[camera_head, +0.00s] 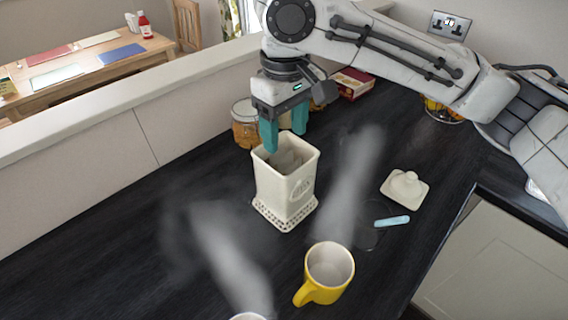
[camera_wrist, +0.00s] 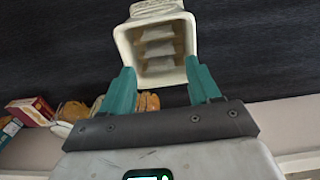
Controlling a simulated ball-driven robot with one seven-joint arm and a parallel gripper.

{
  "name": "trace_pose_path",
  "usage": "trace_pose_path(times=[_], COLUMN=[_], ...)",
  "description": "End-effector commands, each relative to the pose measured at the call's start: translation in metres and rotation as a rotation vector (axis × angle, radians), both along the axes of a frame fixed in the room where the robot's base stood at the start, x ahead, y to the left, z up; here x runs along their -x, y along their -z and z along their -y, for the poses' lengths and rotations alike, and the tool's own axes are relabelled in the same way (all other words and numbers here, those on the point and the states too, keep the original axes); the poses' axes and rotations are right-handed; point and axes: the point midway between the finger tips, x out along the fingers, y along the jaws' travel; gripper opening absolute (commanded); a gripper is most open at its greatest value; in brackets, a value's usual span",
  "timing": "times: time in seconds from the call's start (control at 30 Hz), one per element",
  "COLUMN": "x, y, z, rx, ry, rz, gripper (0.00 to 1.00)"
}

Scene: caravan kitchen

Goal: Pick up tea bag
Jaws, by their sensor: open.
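The tea bags (camera_wrist: 160,50) lie stacked inside a square cream canister (camera_head: 286,190) that stands open on the dark worktop. In the head view a pale tea bag (camera_head: 287,160) shows just inside the rim. My gripper (camera_head: 285,137) is above the canister's back rim, pointing down, with its teal fingers apart and nothing between them. In the wrist view the gripper (camera_wrist: 163,80) has a finger on each side of the canister's mouth. Whether a finger touches the rim cannot be told. The canister's cream lid (camera_head: 405,187) lies on the worktop to the right.
A yellow mug (camera_head: 327,272) stands in front of the canister, with steam rising nearby. A light blue item (camera_head: 392,221) lies right of it. A glass jar (camera_head: 245,124) and a red box (camera_head: 352,83) stand behind. A low wall (camera_head: 130,125) edges the worktop at left.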

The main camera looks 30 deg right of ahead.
Motion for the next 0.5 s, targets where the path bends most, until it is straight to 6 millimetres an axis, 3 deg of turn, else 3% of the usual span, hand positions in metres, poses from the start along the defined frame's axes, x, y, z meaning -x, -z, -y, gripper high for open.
trace_pose_path(times=[0.5], x=[0.0], y=[0.053], z=[0.001], rx=[-0.001], ry=[0.001], rz=[0.0], gripper=[0.62])
